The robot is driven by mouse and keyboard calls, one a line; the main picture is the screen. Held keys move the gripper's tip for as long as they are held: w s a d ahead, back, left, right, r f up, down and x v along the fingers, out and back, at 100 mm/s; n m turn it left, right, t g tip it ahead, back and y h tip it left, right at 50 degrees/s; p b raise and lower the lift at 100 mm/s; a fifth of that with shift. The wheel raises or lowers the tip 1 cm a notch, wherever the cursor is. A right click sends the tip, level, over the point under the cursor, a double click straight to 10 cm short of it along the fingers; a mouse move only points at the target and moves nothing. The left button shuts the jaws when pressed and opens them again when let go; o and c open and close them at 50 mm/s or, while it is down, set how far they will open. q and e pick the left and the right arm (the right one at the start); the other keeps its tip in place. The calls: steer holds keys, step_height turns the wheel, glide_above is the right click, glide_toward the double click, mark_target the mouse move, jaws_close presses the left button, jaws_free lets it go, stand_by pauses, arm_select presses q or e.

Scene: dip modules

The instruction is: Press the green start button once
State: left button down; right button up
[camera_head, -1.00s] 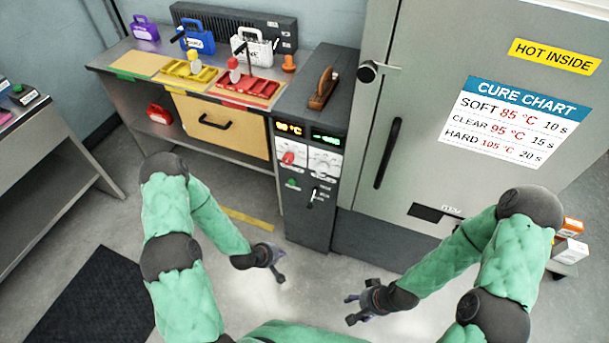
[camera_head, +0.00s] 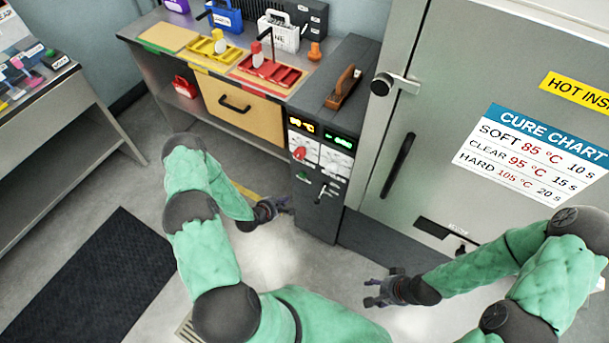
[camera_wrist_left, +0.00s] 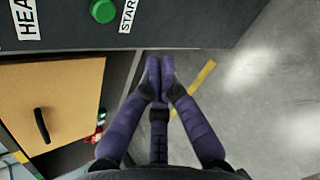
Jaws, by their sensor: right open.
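The green start button (camera_head: 302,176) is on the front of the dark control panel (camera_head: 318,215), below the red knob. In the left wrist view the green button (camera_wrist_left: 103,11) is at the top, beside a partly cut-off START label (camera_wrist_left: 128,15). My left gripper (camera_head: 284,205) is in front of the panel, lower than the button and apart from it. In the left wrist view its fingers (camera_wrist_left: 160,68) are together with nothing between them. My right gripper (camera_head: 373,292) is open and empty, above the floor right of the panel.
A big grey oven door (camera_head: 440,130) with a handle stands right of the panel. A bench (camera_head: 165,58) with coloured trays and a tan drawer (camera_head: 232,105) is to the left. A side table (camera_head: 60,100) stands at far left. The floor before the panel is clear.

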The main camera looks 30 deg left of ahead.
mark_target(303, 175)
arm_select(q)
steer(key=shift+w, duration=0.15)
steer(key=w+b, duration=0.2)
steer(key=w, duration=0.6)
steer(key=shift+w+d, duration=0.25)
steer(key=shift+d, duration=0.1)
steer(key=shift+w, duration=0.1)
stand_by(1.3)
steer(key=shift+w+b, duration=0.3)
steer(key=shift+w+d+b, duration=0.1)
steer(key=shift+w+b, duration=0.25)
steer(key=shift+w, duration=0.25)
stand_by(1.1)
steer(key=shift+s, duration=1)
